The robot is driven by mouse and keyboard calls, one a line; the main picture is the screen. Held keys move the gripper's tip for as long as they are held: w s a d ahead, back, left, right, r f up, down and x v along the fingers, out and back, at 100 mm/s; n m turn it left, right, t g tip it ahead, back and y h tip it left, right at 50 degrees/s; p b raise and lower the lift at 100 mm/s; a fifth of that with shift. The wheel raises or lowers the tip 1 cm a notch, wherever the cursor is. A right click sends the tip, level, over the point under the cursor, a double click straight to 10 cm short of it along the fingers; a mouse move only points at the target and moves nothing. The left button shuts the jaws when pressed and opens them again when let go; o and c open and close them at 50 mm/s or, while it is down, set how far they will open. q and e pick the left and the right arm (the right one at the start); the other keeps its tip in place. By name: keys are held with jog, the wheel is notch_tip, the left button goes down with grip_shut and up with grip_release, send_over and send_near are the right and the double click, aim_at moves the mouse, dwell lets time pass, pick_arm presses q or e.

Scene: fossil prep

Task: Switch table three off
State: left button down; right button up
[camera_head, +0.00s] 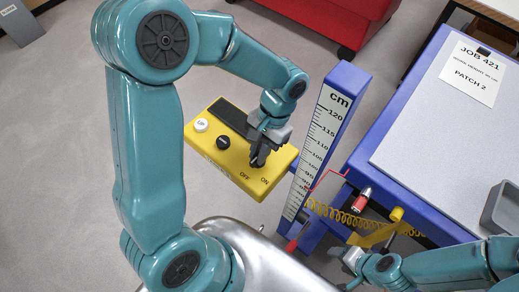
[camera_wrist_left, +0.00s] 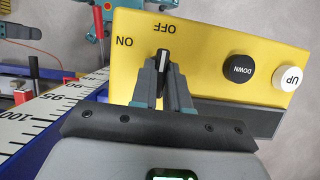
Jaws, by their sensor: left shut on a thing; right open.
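The yellow control box (camera_head: 215,150) carries a white UP button (camera_head: 200,125), a black button (camera_head: 223,143) and the words OFF and ON by a black rotary knob. In the left wrist view the knob (camera_wrist_left: 162,60) stands between my left fingertips, its white mark pointing towards OFF. My left gripper (camera_head: 258,158) comes down over the knob and is shut on it, hiding it in the head view. The black button reads DOWN (camera_wrist_left: 238,69) in the left wrist view. My right gripper (camera_head: 348,262) is open at the lower right, apart from the box.
A blue post with a white cm scale (camera_head: 315,150) stands just right of the box. A blue-edged table (camera_head: 430,130) with a JOB 421 sheet (camera_head: 473,72) is further right. A yellow coiled hose (camera_head: 340,218) and a red-and-silver piece (camera_head: 362,199) hang near its edge.

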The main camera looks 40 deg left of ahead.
pick_arm(q)
jog(key=c, duration=1.1)
grip_release()
jog(key=v, duration=1.6)
jog(key=shift+r, duration=0.2)
